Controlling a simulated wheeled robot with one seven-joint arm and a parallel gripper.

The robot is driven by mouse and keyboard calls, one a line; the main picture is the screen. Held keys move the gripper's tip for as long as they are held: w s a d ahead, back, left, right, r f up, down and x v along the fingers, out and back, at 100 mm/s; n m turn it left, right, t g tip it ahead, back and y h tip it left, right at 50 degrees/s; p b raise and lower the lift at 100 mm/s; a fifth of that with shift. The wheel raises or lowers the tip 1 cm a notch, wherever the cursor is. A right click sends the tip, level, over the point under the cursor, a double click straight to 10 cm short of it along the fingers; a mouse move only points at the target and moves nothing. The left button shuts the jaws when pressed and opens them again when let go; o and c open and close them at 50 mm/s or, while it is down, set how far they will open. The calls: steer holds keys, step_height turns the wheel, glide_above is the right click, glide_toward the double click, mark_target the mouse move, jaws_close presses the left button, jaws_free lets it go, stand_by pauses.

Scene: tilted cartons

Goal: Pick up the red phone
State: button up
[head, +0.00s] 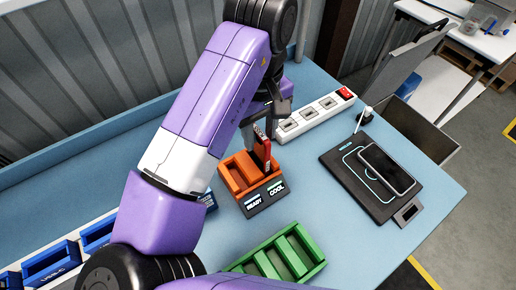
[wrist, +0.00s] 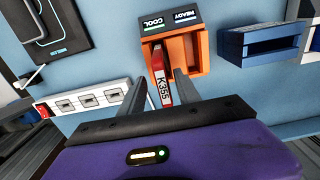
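The red phone (head: 261,148) stands upright in the right-hand slot, beside the COOL label, of the orange holder (head: 238,188) in the head view. In the wrist view the red phone (wrist: 161,82) shows edge-on, with a white K355 label, in the COOL side of the orange holder (wrist: 203,50). My gripper (wrist: 160,78) is open, with one finger on each side of the phone and a visible gap to each. In the head view my gripper (head: 269,112) is just above the phone, partly hidden by my arm.
A white power strip (head: 315,113) with a red switch lies behind the holder. A black charging pad (head: 350,185) with a dark phone (head: 386,169) is to the right. A green holder (head: 280,256) is in front, and blue bins (head: 52,262) stand at left.

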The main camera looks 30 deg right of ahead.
mark_target(259, 148)
steer(key=shift+s+a+f, duration=0.1)
steer(key=shift+a+f, duration=0.05)
steer(key=shift+f, duration=1)
steer(key=shift+s+a+f, duration=0.1)
steer(key=shift+f, duration=1)
jaws_close()
